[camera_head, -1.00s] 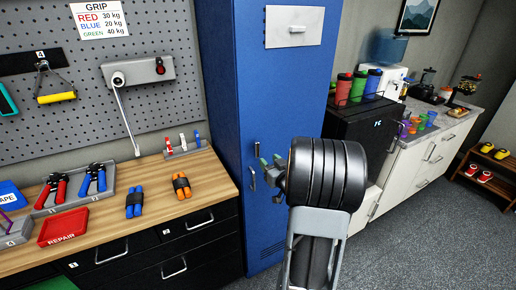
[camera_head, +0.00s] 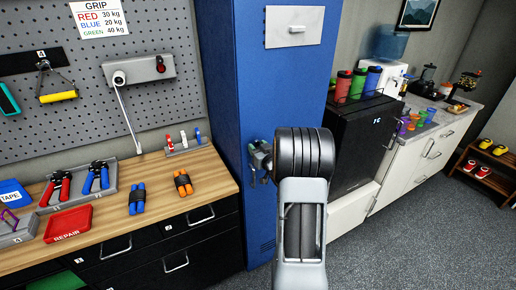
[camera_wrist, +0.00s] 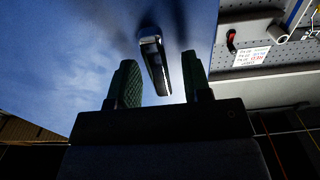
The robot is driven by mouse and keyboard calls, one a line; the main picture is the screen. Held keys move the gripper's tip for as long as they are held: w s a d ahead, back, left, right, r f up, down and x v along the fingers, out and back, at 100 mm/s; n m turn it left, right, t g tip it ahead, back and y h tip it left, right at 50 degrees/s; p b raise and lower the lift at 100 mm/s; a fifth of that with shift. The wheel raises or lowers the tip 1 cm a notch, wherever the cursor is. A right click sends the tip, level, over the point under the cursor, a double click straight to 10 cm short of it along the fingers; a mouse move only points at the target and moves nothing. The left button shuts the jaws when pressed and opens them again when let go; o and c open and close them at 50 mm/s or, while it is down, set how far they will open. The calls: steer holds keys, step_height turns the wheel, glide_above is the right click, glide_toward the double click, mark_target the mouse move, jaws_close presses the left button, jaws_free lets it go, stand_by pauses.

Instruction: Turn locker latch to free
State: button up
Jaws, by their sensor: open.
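The blue locker (camera_head: 225,110) stands upright in the middle of the head view, its door shut. In the wrist view the dark latch handle (camera_wrist: 153,58) sticks out from the locker face (camera_wrist: 100,50). My gripper (camera_head: 258,153) is at the locker front in the head view and covers most of the latch area. In the wrist view its two green fingers (camera_wrist: 159,80) stand apart, one on each side of the latch, with gaps showing. I cannot tell how far the latch reaches in between them.
A wooden workbench (camera_head: 110,220) with a red repair tray (camera_head: 68,224) and hand grips stands left of the locker. A pegboard (camera_head: 150,90) hangs above it. A black fridge (camera_head: 362,140) and a white counter (camera_head: 425,155) stand to the right. Grey floor (camera_head: 400,240) is free in front.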

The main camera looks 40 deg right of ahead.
jaws_close()
steer(key=shift+f+b, duration=0.1)
steer(key=shift+b, duration=0.35)
steer(key=shift+f+n+b, duration=0.2)
steer(key=shift+n+b, duration=0.4)
steer(key=shift+b, duration=0.4)
steer(key=n+b, duration=0.5)
steer(key=b, duration=0.2)
steer(key=n+b, duration=0.6)
steer(key=b, duration=0.1)
steer(key=n+b, duration=0.5)
steer(key=b, duration=0.2)
steer(key=shift+a+f+b, duration=0.15)
steer(key=shift+a+b, duration=0.2)
steer(key=shift+b, duration=0.05)
steer(key=shift+n, duration=0.5)
jaws_free()
